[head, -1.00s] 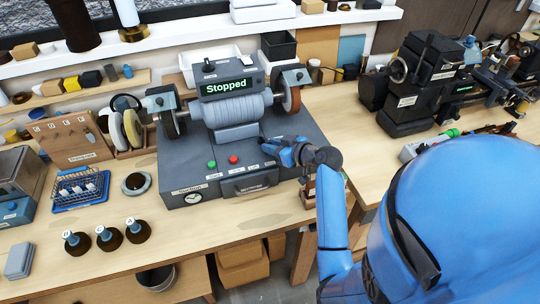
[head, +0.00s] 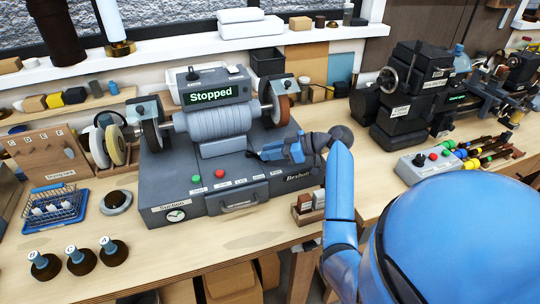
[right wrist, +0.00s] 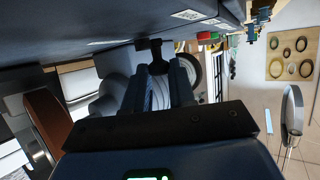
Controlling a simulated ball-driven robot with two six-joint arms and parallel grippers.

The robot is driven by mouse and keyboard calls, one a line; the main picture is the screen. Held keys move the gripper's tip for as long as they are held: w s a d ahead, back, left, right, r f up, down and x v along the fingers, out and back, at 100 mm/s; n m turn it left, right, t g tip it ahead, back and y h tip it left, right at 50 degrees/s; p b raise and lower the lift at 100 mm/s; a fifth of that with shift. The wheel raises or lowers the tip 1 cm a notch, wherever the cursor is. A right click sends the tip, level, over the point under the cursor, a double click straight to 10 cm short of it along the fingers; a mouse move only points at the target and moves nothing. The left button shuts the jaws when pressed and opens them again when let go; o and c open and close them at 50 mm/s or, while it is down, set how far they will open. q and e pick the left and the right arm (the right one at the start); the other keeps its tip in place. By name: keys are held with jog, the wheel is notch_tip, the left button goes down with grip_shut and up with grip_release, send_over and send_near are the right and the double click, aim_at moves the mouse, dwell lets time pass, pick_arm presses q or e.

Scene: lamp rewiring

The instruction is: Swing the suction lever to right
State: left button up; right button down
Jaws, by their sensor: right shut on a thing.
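The grey double-wheel machine (head: 230,200) stands on the bench, its display reading "Stopped". My right gripper (head: 262,155) is over its deck, right of the green and red buttons, with the hand reaching in from the right. In the right wrist view the gripper (right wrist: 157,70) is shut on a small dark knob or lever (right wrist: 149,45) that joins the deck. I take it for the suction lever; in the head view the fingers hide it, so its angle cannot be told. My left gripper is not in view.
Wheel guards and wheels (head: 151,135) flank the machine's ribbed motor. A small wooden holder (head: 308,205) stands at its front right. Dark bottles (head: 80,258) and a blue basket (head: 54,208) are at left. A black machine (head: 410,100) and a button box (head: 430,163) are at right.

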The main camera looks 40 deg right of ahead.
jog(key=c, duration=1)
grip_release()
jog(key=b+v, duration=0.1)
jog(key=v, duration=1)
jog(key=shift+b, duration=0.4)
jog(key=shift+w+f, duration=0.1)
jog(key=shift+w, duration=0.05)
